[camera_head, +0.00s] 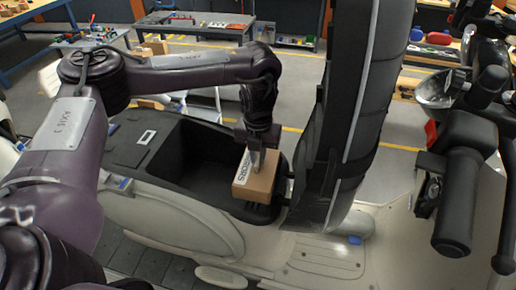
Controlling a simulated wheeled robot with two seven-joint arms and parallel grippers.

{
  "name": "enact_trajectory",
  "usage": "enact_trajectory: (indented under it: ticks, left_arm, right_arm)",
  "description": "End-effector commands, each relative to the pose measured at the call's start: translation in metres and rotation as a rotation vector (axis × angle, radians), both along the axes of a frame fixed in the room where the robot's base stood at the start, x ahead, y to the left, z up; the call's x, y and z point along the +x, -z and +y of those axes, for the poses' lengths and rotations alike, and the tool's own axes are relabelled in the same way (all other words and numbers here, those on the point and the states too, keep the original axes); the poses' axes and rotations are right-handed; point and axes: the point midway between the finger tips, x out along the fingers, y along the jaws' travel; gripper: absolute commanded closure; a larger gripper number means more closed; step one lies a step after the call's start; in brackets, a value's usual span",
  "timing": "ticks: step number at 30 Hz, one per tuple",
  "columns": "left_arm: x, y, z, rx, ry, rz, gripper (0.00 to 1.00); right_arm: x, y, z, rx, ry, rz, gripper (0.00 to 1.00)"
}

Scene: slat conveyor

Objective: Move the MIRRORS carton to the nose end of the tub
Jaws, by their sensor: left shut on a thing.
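The MIRRORS carton (262,184) is a small brown box with a white label, its lettering partly covered by my gripper. It is at the right end of the black tub (160,178), beside the raised seat. My left gripper (255,160) points down and is shut on the carton from above. I cannot tell whether the carton's underside touches the tub. The visible left and middle parts of the tub are empty. My right gripper is not in view.
The raised black seat (352,95) stands close to the right of the carton. The scooter's handlebar parts (465,180) are farther right. Slats (150,262) show at lower left. A workbench (195,24) stands behind, across open grey floor.

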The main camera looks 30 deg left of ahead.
Motion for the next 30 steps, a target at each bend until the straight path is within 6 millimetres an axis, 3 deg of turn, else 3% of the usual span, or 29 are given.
enact_trajectory:
  ticks: [21, 30]
  left_arm:
    - [0.000, 0.075, -0.001, -0.001, 0.001, 0.001, 1.00]
    - [0.000, 0.091, 0.000, -0.001, 0.000, 0.000, 1.00]
  right_arm:
    - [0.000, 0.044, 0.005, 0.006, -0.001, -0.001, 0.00]
    - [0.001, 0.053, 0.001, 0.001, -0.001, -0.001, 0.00]
